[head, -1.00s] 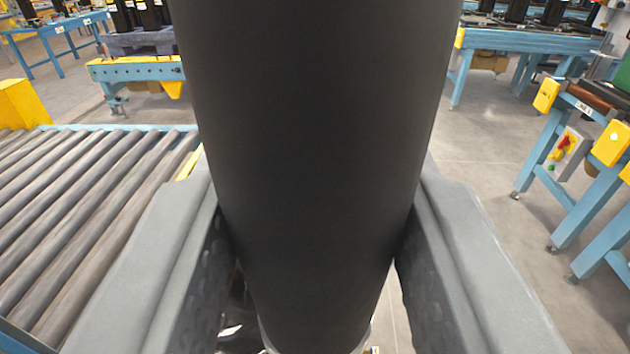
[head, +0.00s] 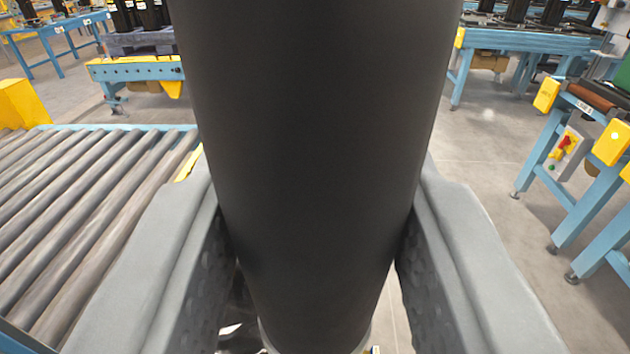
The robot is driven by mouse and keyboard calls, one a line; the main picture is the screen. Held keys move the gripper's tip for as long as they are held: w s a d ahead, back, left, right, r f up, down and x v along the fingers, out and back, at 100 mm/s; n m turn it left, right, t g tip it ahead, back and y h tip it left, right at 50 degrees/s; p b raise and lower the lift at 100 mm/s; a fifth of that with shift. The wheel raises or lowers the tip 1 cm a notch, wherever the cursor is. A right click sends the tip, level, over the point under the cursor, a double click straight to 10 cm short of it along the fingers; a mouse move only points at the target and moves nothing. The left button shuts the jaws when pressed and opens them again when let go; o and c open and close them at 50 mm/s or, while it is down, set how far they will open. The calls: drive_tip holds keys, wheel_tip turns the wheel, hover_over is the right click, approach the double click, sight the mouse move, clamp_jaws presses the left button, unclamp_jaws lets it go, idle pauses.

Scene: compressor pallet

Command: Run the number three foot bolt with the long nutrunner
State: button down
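A thick black cylindrical body, which looks like the long nutrunner (head: 315,150), fills the middle of the head view and stands roughly upright. My gripper (head: 316,255) is shut on it, with one grey finger pressed against each side. A pale ring shows at its lower end, at the bottom edge of the view. The nutrunner's tip is out of view. The number three foot bolt and the compressor foot are not visible. Small dark and bright parts show low between the left finger and the nutrunner, too covered to make out.
A roller conveyor (head: 80,215) lies close on the left, with a yellow block (head: 22,104) at its far end. Blue workbenches stand at the back left (head: 140,72) and back right (head: 530,42). A blue stand with a switch box (head: 566,150) is at the right. Grey floor is clear between.

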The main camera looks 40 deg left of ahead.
sight(315, 351)
drive_tip(key=shift+f, duration=1.55)
idle(2.4)
drive_tip(key=shift+r, duration=2.65)
